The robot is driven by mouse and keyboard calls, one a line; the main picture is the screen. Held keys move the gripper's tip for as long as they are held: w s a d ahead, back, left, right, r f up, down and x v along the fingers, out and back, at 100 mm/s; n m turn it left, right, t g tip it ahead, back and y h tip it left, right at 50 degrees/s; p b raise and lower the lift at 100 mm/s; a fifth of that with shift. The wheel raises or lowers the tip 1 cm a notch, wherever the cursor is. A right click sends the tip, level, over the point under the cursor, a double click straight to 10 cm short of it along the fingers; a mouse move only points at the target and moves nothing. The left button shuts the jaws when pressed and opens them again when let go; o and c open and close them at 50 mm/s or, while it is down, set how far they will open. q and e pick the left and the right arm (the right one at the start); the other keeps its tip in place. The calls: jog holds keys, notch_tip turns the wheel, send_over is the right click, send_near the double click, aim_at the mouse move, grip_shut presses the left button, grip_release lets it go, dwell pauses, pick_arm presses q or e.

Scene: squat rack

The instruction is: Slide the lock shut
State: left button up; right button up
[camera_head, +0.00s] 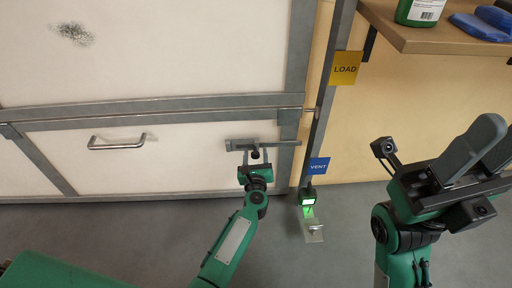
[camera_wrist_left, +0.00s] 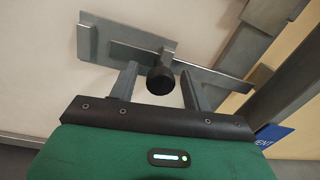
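The lock is a grey sliding bolt (camera_head: 278,143) with a dark round knob (camera_head: 255,154), on a plate low on the white door panel. In the left wrist view the bar (camera_wrist_left: 215,80) runs right from the plate (camera_wrist_left: 100,38) toward the frame post. My left gripper (camera_head: 255,158) is at the knob. In the left wrist view its two fingers (camera_wrist_left: 160,88) stand either side of the knob (camera_wrist_left: 160,80), with small gaps, so it is open around it. My right gripper (camera_head: 496,142) is raised at the right, its fingers apart and nothing seen between them.
A grey frame post (camera_head: 325,100) stands right of the bolt, with a yellow LOAD sign (camera_head: 345,68) and a blue VENT sign (camera_head: 318,166). A door handle (camera_head: 117,144) is at the left. A wooden shelf (camera_head: 430,38) holds a green container (camera_head: 420,12) and blue items.

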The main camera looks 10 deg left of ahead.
pick_arm(q)
jog(key=v, duration=0.7)
dwell(0.6)
